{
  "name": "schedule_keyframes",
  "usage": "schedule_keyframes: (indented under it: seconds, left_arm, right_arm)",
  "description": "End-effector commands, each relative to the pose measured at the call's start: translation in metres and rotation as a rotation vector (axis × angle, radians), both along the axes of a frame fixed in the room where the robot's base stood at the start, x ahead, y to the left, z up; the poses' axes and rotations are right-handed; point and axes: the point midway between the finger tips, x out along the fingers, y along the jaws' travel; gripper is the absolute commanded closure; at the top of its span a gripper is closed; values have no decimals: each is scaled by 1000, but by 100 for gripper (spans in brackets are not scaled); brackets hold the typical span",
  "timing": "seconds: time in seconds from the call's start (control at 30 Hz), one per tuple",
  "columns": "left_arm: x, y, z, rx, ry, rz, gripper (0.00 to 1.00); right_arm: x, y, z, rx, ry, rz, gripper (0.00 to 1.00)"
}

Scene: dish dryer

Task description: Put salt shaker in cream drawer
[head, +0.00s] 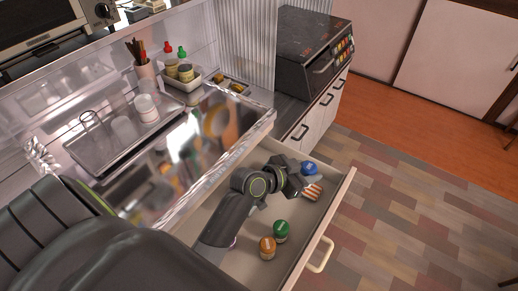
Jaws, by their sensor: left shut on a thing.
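The cream drawer (332,216) is pulled open below the counter, its front facing right with a pale handle. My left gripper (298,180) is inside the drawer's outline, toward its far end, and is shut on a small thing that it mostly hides. Just beyond the fingertips are a blue-topped jar (309,168) and a red-and-white striped item (313,191). I cannot tell which, if either, is the salt shaker or is gripped. A green-topped jar (281,230) and an orange-topped jar (267,247) stand nearer in the drawer. My right gripper is out of view.
A shiny metal tray (100,152) with glassware is on the left. Behind it are a utensil cup (147,72), red- and green-capped bottles and a rack of jars. A dark appliance (315,52) stands on the far counter. Open floor lies to the right.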

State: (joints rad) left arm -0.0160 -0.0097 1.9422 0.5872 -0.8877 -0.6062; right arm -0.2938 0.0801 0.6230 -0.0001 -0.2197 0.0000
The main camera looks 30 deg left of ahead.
Motion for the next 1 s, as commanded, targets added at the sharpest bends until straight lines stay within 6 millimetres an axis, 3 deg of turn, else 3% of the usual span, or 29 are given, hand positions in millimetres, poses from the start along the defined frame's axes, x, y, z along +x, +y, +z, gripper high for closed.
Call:
schedule_keyframes:
  seconds: [0.7,1.0]
  left_arm:
    - [0,0,-94,-1,3,0,86]
    - [0,0,-100,0,0,1,86]
  right_arm:
    - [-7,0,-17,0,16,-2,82]
    - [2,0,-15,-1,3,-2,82]
